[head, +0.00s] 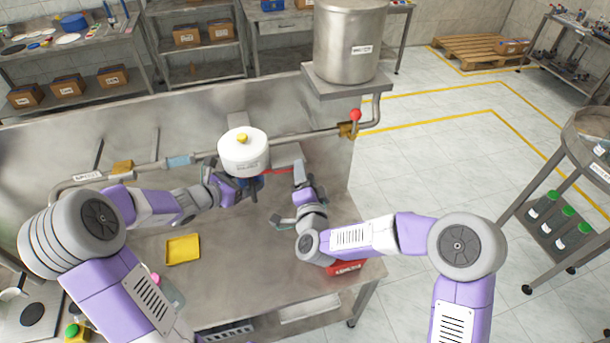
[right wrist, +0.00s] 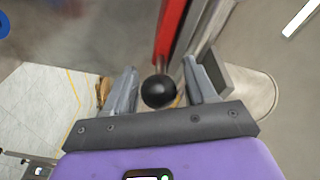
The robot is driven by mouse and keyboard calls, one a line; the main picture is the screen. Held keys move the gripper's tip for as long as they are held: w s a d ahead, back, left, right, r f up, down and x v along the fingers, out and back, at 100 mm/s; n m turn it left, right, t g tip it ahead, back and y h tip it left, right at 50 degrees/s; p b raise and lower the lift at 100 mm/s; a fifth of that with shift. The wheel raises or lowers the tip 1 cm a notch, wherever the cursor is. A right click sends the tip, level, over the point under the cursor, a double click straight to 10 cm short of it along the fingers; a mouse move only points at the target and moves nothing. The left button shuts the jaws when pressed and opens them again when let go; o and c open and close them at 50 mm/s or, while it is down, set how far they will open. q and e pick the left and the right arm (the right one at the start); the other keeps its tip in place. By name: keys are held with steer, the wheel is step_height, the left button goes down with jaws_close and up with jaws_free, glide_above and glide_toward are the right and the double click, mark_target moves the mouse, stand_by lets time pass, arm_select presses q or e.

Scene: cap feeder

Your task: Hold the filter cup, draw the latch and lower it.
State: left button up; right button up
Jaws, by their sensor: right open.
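A white round filter head (head: 243,156) with a yellow knob sits on the pipe line. The filter cup below it is mostly hidden; only dark blue parts (head: 254,186) show under the head. My left gripper (head: 238,188) is at that spot below the head, and its fingers are too hidden to tell whether they hold the cup. A red lever (head: 277,170), seemingly the latch, sticks out to the right of the head. In the right wrist view, the red lever (right wrist: 170,35) ends in a black ball knob (right wrist: 158,91). My right gripper (right wrist: 160,88) is open, its fingers on either side of the knob.
A yellow tray (head: 183,249) lies on the steel bench, and a red labelled object (head: 345,267) lies behind my right arm. A red-knobbed valve (head: 354,116) is on the pipe below a steel tank (head: 348,45).

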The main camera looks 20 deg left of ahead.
jaws_close()
steer(key=w+d, duration=0.4)
steer(key=d, duration=0.2)
steer(key=shift+w+d+r, duration=0.15)
steer(key=shift+d, duration=0.15)
steer(key=shift+c, duration=1.5)
jaws_free()
steer(key=shift+w+d, duration=0.1)
steer(key=o, duration=0.3)
steer(key=shift+d, duration=0.2)
steer(key=v, duration=1.2)
